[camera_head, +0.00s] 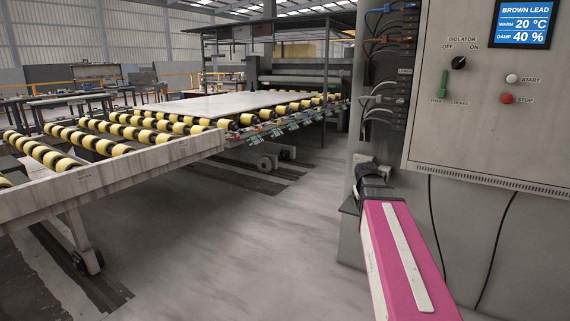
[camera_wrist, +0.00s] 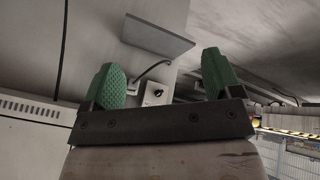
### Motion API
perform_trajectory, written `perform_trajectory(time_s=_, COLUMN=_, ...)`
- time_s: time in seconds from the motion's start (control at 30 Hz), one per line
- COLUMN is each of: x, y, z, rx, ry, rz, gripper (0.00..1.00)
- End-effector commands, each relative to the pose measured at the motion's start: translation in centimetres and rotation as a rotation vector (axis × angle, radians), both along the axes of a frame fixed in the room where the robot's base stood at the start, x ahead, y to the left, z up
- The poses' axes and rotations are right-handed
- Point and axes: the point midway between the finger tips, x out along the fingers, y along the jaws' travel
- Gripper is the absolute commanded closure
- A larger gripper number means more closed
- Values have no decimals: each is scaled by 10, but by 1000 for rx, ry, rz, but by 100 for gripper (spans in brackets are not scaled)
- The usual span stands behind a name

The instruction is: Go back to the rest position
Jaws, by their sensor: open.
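My gripper (camera_wrist: 163,82) shows in the wrist view with its two green padded fingers wide apart and nothing between them. Beyond the fingers, a grey plate and a small light box with a dark round knob (camera_wrist: 155,92) show on a pale surface. In the head view my pink arm reaches up from the bottom right toward the side of the grey cabinet. The fingers themselves cannot be made out in the head view.
The control panel (camera_head: 480,110) at right carries a black isolator knob (camera_head: 459,63), a green lever (camera_head: 442,84), a white start button (camera_head: 512,78) and a red stop button (camera_head: 507,98). A roller conveyor (camera_head: 110,165) bearing a pale slab (camera_head: 190,105) stands at left. Floor between is clear.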

Motion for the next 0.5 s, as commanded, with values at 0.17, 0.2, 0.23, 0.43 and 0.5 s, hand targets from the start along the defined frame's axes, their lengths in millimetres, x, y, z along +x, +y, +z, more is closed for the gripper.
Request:
perform_trajectory(time_s=0.17, x=-39, y=38, z=-68, rx=80, ry=99, rz=-5, gripper=16)
perform_trajectory(time_s=0.2, x=-48, y=46, z=-81, rx=97, ry=121, rz=-8, gripper=16)
perform_trajectory(time_s=0.23, x=-54, y=52, z=-91, rx=110, ry=136, rz=-8, gripper=16)
perform_trajectory(time_s=0.43, x=-104, y=89, z=-152, rx=186, ry=249, rz=-25, gripper=16)
perform_trajectory(time_s=0.5, x=-122, y=101, z=-171, rx=210, ry=289, rz=-32, gripper=16)
